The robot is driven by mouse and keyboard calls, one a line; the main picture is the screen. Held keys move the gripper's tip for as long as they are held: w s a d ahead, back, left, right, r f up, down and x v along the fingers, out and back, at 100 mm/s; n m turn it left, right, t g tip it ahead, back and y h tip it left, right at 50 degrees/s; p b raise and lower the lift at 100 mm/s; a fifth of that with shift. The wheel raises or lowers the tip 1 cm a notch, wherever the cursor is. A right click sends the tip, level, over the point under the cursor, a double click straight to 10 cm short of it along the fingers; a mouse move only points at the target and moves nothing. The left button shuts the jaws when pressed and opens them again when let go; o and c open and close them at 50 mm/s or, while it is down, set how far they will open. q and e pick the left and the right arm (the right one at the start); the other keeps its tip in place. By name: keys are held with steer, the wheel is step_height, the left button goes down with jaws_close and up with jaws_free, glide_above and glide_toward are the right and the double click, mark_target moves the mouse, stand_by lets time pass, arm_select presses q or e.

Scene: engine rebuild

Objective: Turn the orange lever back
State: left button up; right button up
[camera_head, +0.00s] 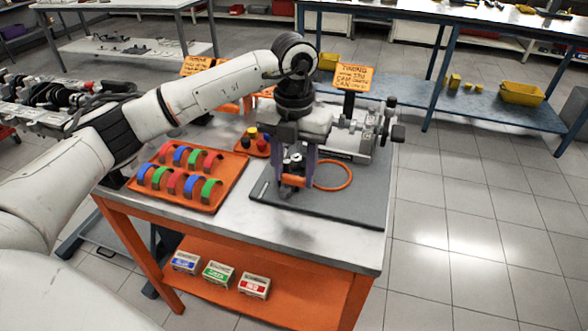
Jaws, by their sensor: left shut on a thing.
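My left gripper (296,176) points down over the dark grey mat (345,205) on the workbench. Its two fingers close on a short orange piece, the orange lever (292,181), low over the mat. The gripper body and fingers hide part of the lever and what it is fixed to. A thin orange ring (333,175) lies just to the right of the fingers. A grey machine (347,137) with a shaft and wheel at its right end stands behind the gripper. My right gripper is not in view.
An orange tray (218,197) with several red, blue and green curved shells lies left of the mat. A small orange tray of coloured pieces (252,140) sits behind it. The mat's front right is clear.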

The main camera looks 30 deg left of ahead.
mark_target(294, 176)
arm_select(q)
steer(key=shift+r, duration=0.1)
steer(key=o, duration=1)
steer(key=shift+o, duration=0.2)
step_height(294, 176, up, 10)
steer(key=shift+r, duration=0.15)
